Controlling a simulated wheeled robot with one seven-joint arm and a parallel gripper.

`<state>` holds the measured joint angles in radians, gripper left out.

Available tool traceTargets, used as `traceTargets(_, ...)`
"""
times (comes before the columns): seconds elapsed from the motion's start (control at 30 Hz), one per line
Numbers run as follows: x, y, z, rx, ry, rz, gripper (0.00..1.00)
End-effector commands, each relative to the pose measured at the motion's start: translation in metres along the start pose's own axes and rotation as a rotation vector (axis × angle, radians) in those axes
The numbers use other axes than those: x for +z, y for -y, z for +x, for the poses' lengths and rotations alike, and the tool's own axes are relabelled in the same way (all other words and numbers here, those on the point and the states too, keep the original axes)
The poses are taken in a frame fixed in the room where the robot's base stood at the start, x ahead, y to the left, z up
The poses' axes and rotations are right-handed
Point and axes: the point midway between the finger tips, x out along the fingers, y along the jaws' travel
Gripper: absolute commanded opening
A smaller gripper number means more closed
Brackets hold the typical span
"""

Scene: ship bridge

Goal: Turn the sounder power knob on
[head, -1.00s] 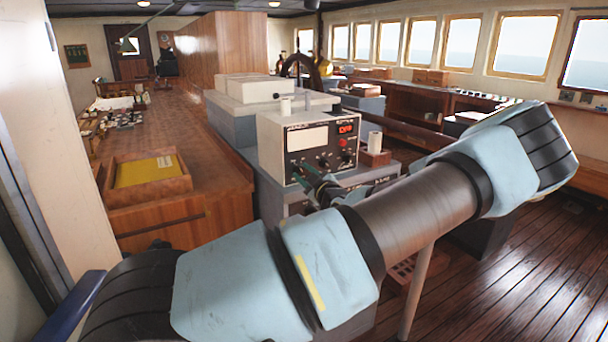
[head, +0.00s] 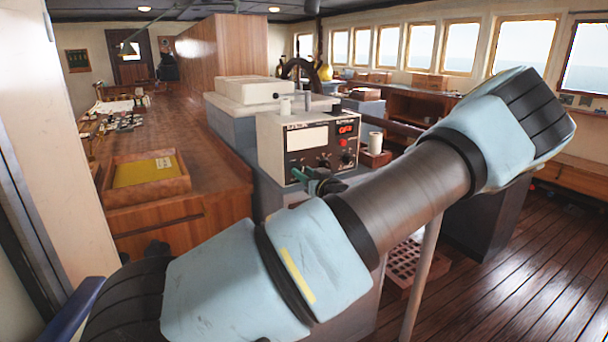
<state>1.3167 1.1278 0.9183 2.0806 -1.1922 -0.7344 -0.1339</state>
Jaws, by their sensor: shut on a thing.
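The sounder (head: 310,137) is a white box with a black front panel, a pale blank window and a lit red display (head: 346,129). A red button (head: 344,143) sits under the display, with dark knobs (head: 323,162) lower on the panel. My arm crosses the foreground.
A wooden counter (head: 218,189) with a yellow-lined tray (head: 147,172) runs along the left. A white cup (head: 376,142) stands in a wooden holder right of the sounder. A ship's wheel (head: 300,69) is behind. Open plank floor (head: 520,260) lies at right.

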Motion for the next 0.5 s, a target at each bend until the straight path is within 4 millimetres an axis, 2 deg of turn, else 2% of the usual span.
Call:
traceTargets(0.2, -0.0006, -0.0005, -0.0001, -0.005, 0.009, 0.164, 0.0)
traceTargets(0.5, -0.0004, -0.0005, -0.0001, -0.011, 0.015, 0.305, 0.0)
